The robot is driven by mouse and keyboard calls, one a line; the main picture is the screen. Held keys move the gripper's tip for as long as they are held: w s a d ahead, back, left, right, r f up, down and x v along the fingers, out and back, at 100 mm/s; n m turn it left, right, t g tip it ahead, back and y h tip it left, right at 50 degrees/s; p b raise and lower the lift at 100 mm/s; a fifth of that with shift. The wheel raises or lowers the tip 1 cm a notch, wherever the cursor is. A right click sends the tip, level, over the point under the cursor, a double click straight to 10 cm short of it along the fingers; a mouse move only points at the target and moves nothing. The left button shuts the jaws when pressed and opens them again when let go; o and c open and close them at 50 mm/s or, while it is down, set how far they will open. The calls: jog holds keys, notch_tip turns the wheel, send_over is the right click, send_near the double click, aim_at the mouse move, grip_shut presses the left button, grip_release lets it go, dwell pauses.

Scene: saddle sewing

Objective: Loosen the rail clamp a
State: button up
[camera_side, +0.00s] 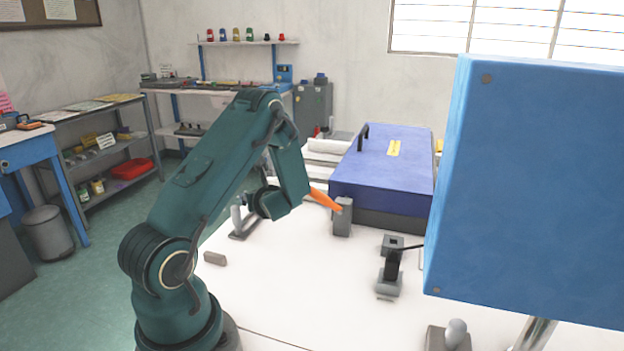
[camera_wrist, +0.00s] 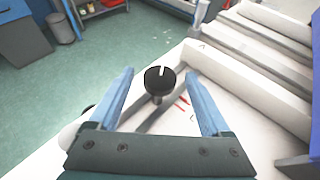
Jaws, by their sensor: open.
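A black round knob (camera_wrist: 160,83) with a white mark on top shows in the wrist view, on a dark bar-like part; I take it to be rail clamp a. My gripper (camera_wrist: 159,72) is open, with one blue finger on each side of the knob and a visible gap to it on both sides. I cannot tell how far the knob lies below the fingertips. In the side view a small grey clamp-like part (camera_side: 240,228) stands on the white table beside my wrist. My arm hides part of it, and the fingertips are not clear there.
A blue-topped box (camera_side: 385,165) stands behind, with an orange-handled grey block (camera_side: 342,218) in front of it. A small grey block (camera_side: 215,258) lies at the table's left edge. A large blue panel (camera_side: 530,190) fills the right. White rails (camera_wrist: 250,80) run right of the knob.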

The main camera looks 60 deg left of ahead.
grip_shut()
jog(key=shift+w+n+g, duration=0.2)
jog(key=shift+n+g, duration=1.3)
jog(key=shift+g, duration=0.3)
grip_release()
jog(key=shift+v, duration=2.6)
